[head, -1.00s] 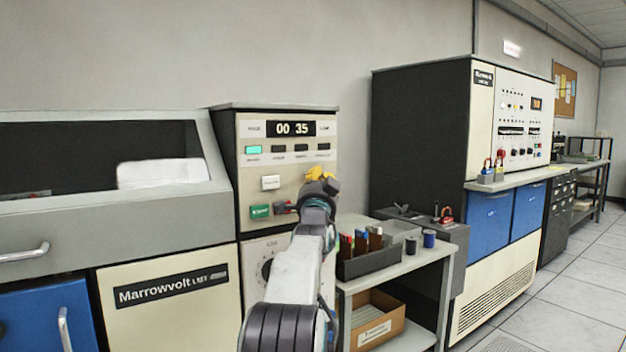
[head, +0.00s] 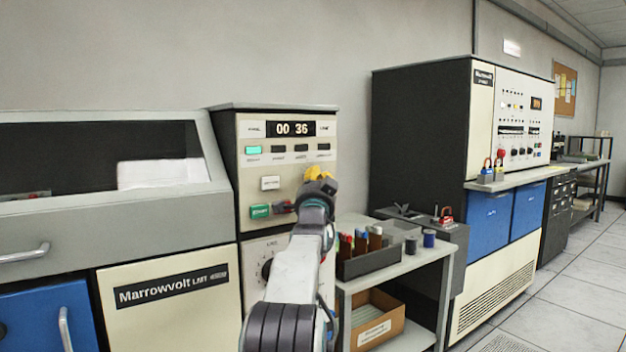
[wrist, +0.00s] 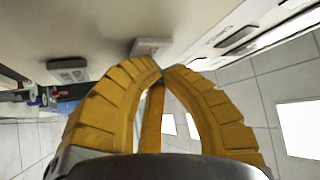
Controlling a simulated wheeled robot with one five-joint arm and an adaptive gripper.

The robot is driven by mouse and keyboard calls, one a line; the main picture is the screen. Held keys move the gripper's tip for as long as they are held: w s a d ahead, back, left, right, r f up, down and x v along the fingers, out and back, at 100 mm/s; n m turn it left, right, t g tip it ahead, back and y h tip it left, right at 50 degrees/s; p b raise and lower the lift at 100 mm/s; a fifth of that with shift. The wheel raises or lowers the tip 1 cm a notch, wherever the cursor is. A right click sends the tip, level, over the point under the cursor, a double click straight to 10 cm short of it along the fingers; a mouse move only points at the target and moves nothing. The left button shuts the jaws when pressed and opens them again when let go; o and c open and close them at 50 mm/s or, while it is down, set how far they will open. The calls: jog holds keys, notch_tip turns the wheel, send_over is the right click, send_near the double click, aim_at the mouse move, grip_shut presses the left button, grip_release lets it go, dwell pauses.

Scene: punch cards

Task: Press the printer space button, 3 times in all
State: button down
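The printer control panel (head: 250,160) carries a pale button (head: 270,183) with small, unreadable lettering, most likely the space button. Below it are a green button (head: 260,211) and a red control (head: 283,207), partly behind my arm. The display (head: 291,129) reads 00 36. My gripper (head: 318,173) has its yellow fingers in front of the panel, to the right of the pale button in the head view. In the wrist view the fingertips (wrist: 160,72) meet with nothing between them. A pale button (wrist: 150,47) appears just beyond them; contact cannot be told.
The printer (head: 110,225) with paper behind its window stands at left. A dark cabinet (head: 420,140) stands farther right. Floor is clear at lower right.

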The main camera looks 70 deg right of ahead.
jog(key=shift+s+a+b, duration=0.1)
jog(key=shift+a+b, duration=0.05)
jog(key=shift+b, duration=0.2)
jog(key=shift+s+a+f+b, duration=0.1)
jog(key=shift+s+a+b, duration=0.15)
jog(key=shift+b, duration=0.2)
jog(key=shift+s+a, duration=0.2)
jog(key=c, duration=2)
grip_release()
